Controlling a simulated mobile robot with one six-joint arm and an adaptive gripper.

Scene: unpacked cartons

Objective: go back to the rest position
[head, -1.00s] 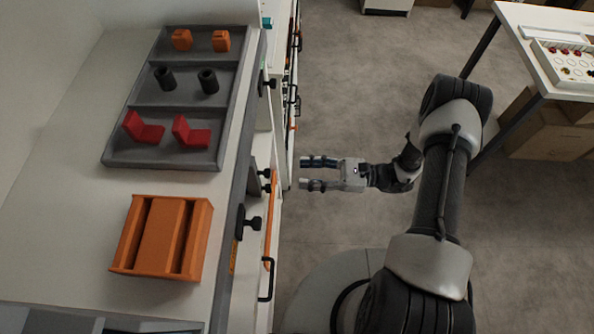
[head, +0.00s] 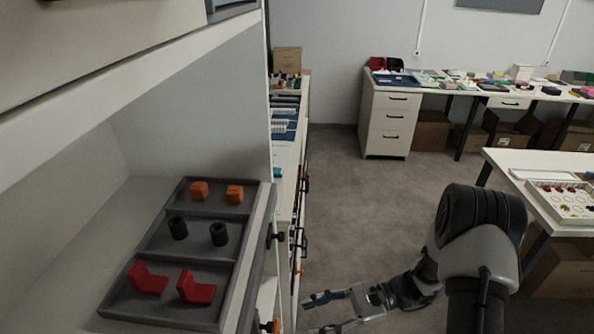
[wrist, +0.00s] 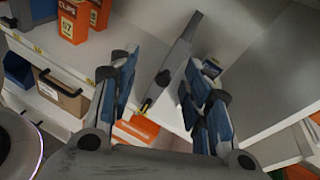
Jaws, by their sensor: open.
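My gripper (head: 328,312) is open and empty in the lower middle of the head view. It is in free air over the floor, to the right of the shelf unit and apart from it.
A grey tray (head: 206,213) with orange, black and red parts lies on the shelf at left. Orange boxes (wrist: 75,20) stand on a shelf in the wrist view. A white table (head: 505,160) is at right. The grey floor (head: 380,200) between is clear.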

